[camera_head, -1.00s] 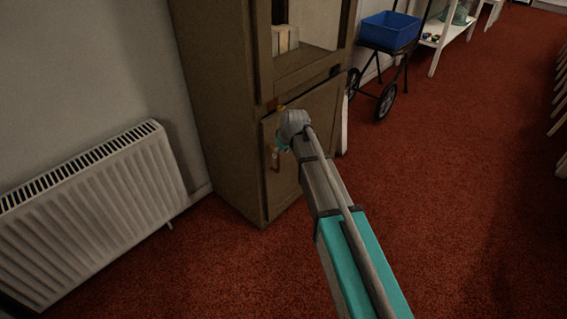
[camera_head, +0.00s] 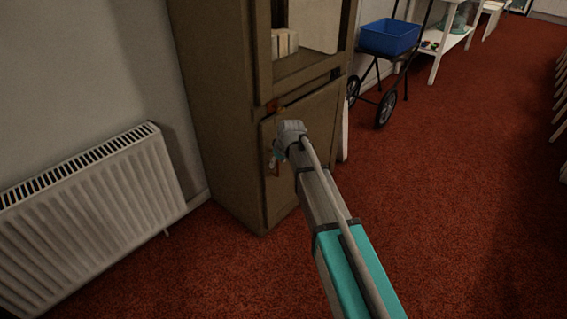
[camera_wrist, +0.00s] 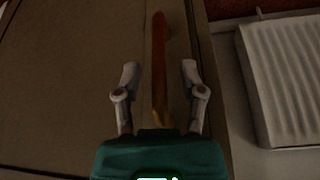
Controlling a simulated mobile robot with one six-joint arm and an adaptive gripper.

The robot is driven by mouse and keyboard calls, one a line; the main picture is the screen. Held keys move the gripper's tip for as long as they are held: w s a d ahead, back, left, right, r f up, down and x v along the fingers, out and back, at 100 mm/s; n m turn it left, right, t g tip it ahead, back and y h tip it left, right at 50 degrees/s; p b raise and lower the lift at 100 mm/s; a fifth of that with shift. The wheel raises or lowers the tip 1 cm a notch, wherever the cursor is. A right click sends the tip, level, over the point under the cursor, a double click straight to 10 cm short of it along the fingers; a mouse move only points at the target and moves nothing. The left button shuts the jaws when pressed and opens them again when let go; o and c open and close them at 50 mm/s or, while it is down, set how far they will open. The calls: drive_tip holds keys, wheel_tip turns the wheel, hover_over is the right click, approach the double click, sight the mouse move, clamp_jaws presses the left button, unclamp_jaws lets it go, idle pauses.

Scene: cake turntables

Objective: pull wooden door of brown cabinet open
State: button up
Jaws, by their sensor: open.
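The brown cabinet (camera_head: 222,120) stands against the wall in the head view, with an upper open section and a lower wooden door (camera_head: 318,118). The door looks shut. In the wrist view the door (camera_wrist: 70,90) fills the left side. Its reddish-brown bar handle (camera_wrist: 158,62) runs lengthwise between the two fingers of my gripper (camera_wrist: 160,75). The fingers are open, one on each side of the handle, with gaps showing on both sides. In the head view my gripper (camera_head: 276,158) is at the door's left edge, and my arm hides part of the door.
A white radiator (camera_head: 95,205) stands left of the cabinet; it also shows in the wrist view (camera_wrist: 280,80). A black cart with a blue bin (camera_head: 390,37) stands to the right. Red carpet (camera_head: 450,160) is clear in front and to the right.

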drive_tip(key=shift+c, duration=0.2)
clamp_jaws()
